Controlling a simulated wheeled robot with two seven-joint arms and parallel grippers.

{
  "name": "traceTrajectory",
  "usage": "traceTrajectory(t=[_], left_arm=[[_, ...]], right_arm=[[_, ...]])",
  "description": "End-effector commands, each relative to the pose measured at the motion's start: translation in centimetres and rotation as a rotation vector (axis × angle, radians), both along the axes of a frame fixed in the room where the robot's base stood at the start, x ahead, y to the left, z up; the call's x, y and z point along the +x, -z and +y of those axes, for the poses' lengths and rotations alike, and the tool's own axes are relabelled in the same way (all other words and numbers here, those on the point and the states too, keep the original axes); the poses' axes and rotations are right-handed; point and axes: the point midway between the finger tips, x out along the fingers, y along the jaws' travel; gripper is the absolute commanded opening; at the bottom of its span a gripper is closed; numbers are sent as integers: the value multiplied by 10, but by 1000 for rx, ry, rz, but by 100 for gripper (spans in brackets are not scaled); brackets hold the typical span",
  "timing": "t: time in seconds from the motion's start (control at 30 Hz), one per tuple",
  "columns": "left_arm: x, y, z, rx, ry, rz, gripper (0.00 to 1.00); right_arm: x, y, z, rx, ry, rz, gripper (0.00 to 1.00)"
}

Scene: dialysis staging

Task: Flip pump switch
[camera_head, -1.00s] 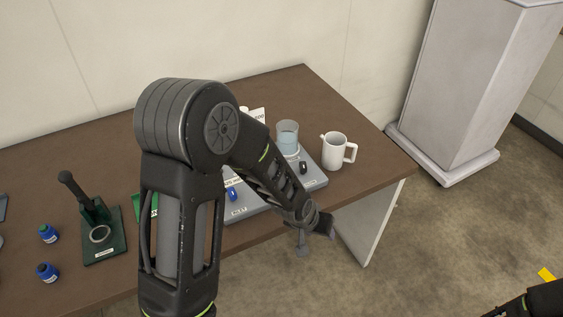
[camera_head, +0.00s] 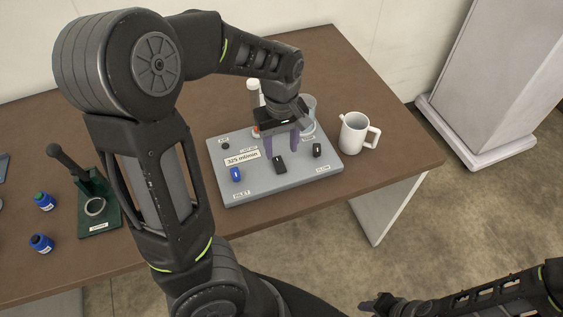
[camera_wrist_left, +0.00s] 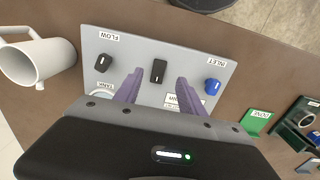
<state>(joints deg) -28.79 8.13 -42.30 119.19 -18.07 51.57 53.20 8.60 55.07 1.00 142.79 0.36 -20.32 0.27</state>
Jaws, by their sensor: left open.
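The grey pump panel (camera_head: 262,192) lies on the brown table. It bears a black switch (camera_head: 280,164) in the middle, a blue knob (camera_head: 236,174) by the INLET label and a black knob (camera_head: 317,150). My left gripper (camera_head: 282,152) is open and empty over the panel, its purple fingers pointing down just behind the middle switch. In the left wrist view the middle switch (camera_wrist_left: 158,71) shows between the open fingers (camera_wrist_left: 157,87), apart from both. The FLOW knob (camera_wrist_left: 103,62) and blue knob (camera_wrist_left: 212,86) lie to either side. My right gripper (camera_head: 378,306) is at the bottom edge, its jaws unclear.
A white mug (camera_head: 354,134) stands right of the panel. A clear beaker (camera_head: 308,112) and a white-capped bottle (camera_head: 254,92) are behind my gripper. A green stand (camera_head: 98,214) and blue bottles (camera_head: 41,243) are at left. The table's front edge is near the panel.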

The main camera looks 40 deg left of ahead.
Motion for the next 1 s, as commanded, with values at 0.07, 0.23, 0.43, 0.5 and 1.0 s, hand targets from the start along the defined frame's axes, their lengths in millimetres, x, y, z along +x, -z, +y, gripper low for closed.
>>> traceTrajectory(t=[0.07,0.23,0.43,0.5,1.0], left_arm=[[-1,7,0,1,-1,3,47],[-1,31,0,1,0,5,47],[-1,62,0,1,0,4,47],[-1,69,0,0,0,4,47],[0,76,0,-1,1,1,37]], right_arm=[[0,1,0,0,0,0,34],[0,2,0,1,-1,-1,34],[1,5,0,2,0,-3,34],[1,6,0,2,0,-3,34],[1,6,0,2,-1,-3,34]])
